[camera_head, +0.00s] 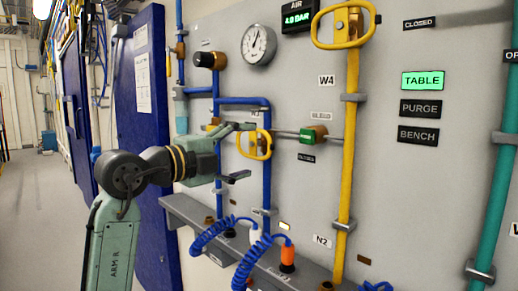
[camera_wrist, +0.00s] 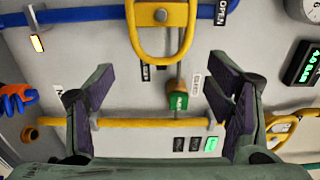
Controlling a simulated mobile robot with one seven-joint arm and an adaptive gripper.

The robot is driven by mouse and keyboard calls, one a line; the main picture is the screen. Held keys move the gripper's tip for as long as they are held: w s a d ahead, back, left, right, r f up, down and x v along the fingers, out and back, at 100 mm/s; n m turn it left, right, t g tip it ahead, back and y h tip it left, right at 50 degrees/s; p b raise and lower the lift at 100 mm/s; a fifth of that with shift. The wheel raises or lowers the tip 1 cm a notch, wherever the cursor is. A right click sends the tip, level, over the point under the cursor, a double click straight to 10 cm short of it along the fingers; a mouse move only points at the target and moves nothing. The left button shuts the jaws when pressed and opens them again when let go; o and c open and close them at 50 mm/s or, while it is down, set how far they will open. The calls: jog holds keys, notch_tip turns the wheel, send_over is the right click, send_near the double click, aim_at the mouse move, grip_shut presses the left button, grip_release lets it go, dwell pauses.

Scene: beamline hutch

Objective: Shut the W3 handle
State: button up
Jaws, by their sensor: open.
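A yellow loop handle (camera_head: 256,145) sits on a blue vertical pipe (camera_head: 267,185) on the grey panel; its label is partly hidden, so I cannot read W3. The loop lies crosswise to the pipe. In the wrist view the same yellow loop (camera_wrist: 163,58) is at the top middle, with the blue pipe behind it. My gripper (camera_head: 243,152) is open and empty, just left of the handle in the head view. In the wrist view my gripper (camera_wrist: 160,75) has its fingers wide apart, one on each side of the loop's lower end. No contact shows.
A rod runs from the handle to a green-faced block (camera_head: 306,136). Right of it stands a yellow pipe (camera_head: 350,140) with a larger yellow handle (camera_head: 343,27) near the W4 label. Below is a grey ledge (camera_head: 190,215) with blue coiled hoses (camera_head: 255,262). A blue door (camera_head: 140,150) stands left.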

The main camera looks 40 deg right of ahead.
jog(key=shift+s+a, duration=0.2)
jog(key=shift+a, duration=2.05)
